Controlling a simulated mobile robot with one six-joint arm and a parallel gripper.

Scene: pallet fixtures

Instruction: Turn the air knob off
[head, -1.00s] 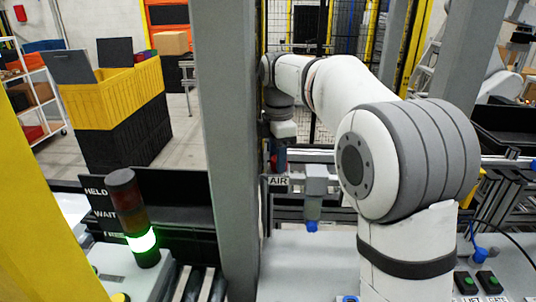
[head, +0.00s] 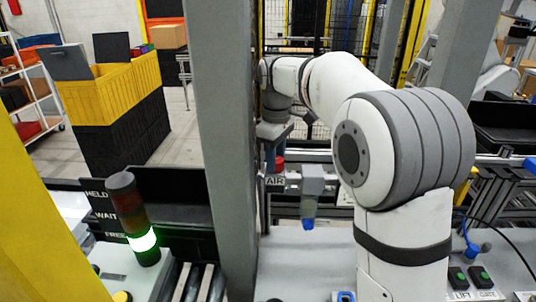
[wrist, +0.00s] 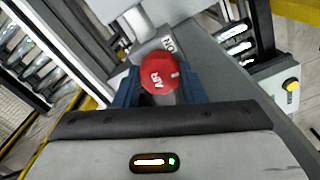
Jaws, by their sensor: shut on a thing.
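In the head view, my gripper (head: 274,157) points down at the post, and a little of the red knob shows above the white "AIR" sign (head: 276,181). The fingertips are partly hidden there.
A grey upright post (head: 222,150) stands just left of my gripper. A grey fitting with a blue tip (head: 312,185) hangs close on the right. A signal tower (head: 136,215) glows green beside "HELD, WAIT, FREE" signs. Lift and gate buttons (head: 470,278) sit at lower right.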

